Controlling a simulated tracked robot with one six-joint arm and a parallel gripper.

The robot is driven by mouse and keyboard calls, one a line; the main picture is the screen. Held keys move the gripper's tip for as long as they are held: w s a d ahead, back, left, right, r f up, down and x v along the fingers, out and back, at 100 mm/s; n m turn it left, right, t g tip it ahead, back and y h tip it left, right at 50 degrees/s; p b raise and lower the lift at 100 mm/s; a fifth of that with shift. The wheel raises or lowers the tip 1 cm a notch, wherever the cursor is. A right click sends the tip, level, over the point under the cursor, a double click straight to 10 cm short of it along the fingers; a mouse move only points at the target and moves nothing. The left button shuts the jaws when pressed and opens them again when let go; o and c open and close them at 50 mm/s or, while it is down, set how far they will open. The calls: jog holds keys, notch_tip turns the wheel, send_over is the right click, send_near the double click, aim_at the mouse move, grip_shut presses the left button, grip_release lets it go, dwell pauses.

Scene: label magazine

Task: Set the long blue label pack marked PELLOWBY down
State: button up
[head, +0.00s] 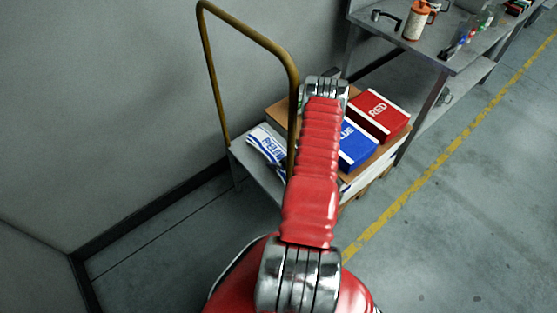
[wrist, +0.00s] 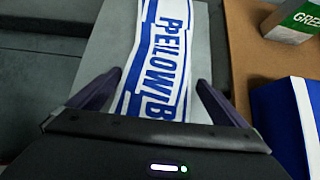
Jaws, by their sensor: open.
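The long blue and white PELLOWBY label pack (wrist: 163,60) lies on the grey bed of a cart (wrist: 104,48) in the wrist view. In the head view the pack (head: 266,145) shows at the left end of the cart, partly cut off by the brass handle and my arm. My gripper (wrist: 160,82) is open, with one dark finger on each side of the pack and a gap to each side. I cannot tell whether the fingers touch the cart bed. In the head view my gripper is hidden behind my red arm.
A brown board (wrist: 242,70) right of the pack carries a blue box (wrist: 283,120) and a green-labelled box (wrist: 295,20). A red box (head: 378,113) also sits there. The cart's brass handle (head: 212,75) rises beside my arm. A metal bench (head: 440,45) stands behind right.

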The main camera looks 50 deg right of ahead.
jog(key=shift+w+f, duration=0.2)
jog(key=shift+w, duration=0.05)
jog(key=shift+c, duration=0.2)
jog(key=shift+d, duration=0.1)
jog(key=c, duration=1.7)
jog(key=shift+c, duration=0.2)
jog(key=shift+r, duration=0.25)
notch_tip(320, 180, up, 18)
jog(key=shift+f, duration=0.15)
dwell(0.4)
